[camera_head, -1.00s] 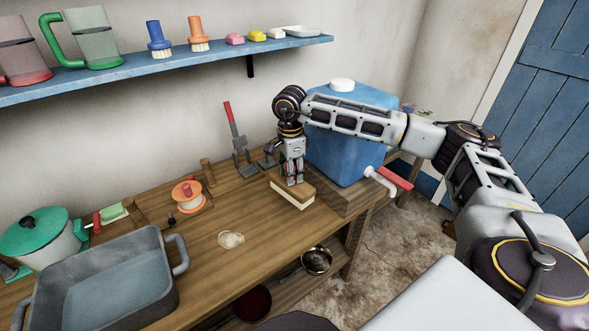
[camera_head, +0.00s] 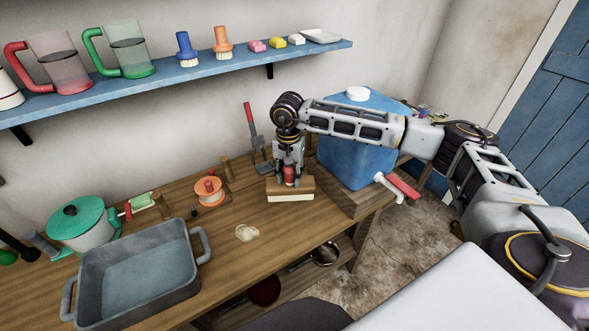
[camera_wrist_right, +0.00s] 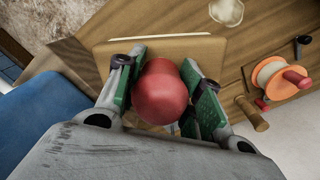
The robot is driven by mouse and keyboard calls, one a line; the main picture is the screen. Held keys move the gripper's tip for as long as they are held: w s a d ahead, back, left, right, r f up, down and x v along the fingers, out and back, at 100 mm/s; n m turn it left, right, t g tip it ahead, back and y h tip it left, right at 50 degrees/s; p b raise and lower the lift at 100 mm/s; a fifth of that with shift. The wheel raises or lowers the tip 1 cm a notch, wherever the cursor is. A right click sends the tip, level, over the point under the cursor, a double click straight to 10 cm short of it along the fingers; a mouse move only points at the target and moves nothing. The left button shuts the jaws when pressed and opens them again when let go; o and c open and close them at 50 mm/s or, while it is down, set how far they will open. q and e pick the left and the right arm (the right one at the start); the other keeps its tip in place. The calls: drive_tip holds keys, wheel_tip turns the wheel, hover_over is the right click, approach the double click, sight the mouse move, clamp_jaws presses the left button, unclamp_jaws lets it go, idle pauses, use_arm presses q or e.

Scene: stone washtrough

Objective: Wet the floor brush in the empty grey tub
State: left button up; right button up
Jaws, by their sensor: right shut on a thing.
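The floor brush, a wooden block (camera_head: 303,187) with a pale bristle edge and a red knob, is at the bench's back right, in front of the blue tank. My right gripper (camera_head: 290,178) is above it, shut on the red knob, which also shows between the green-padded fingers in the wrist view (camera_wrist_right: 162,92). I cannot tell whether the brush is touching the bench. The grey tub (camera_head: 190,283) stands at the front left of the bench, with two side handles and a flat blue-grey inside. My left gripper is not in view.
The blue tank (camera_head: 352,160) with a red-handled tap (camera_head: 402,187) stands at the right. An orange spool (camera_head: 209,190), a pale puddle-like patch (camera_head: 247,232) and a green-lidded pot (camera_head: 82,222) are on the bench. A blue shelf (camera_head: 190,80) with jugs and small brushes hangs above.

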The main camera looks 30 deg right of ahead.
sight(282, 187)
drive_tip(key=a+n+p, duration=0.1)
drive_tip(key=a+r+n+p, duration=0.1)
drive_tip(key=n, duration=0.1)
drive_tip(key=shift+s+a+r+n+p, duration=0.1)
drive_tip(key=shift+s+r+n+p, duration=0.05)
drive_tip(key=shift+r+n+p, duration=0.2)
drive_tip(key=shift+a+r+n+p, duration=0.25)
drive_tip(key=shift+a+n+p, duration=0.25)
drive_tip(key=shift+n+p, duration=0.3)
drive_tip(key=shift+s+a+r+n+p, duration=0.15)
drive_tip(key=shift+a+n+p, duration=0.2)
drive_tip(key=shift+n, duration=0.4)
drive_tip(key=shift+a+n, duration=0.2)
drive_tip(key=shift+n, duration=0.2)
drive_tip(key=shift+s+a+r+p, duration=0.1)
drive_tip(key=shift+p, duration=0.3)
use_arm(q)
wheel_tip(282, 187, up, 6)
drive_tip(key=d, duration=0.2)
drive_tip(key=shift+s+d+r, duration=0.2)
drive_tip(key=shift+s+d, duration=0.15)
use_arm(e)
drive_tip(key=shift+a+n, duration=0.15)
drive_tip(key=shift+n, duration=0.25)
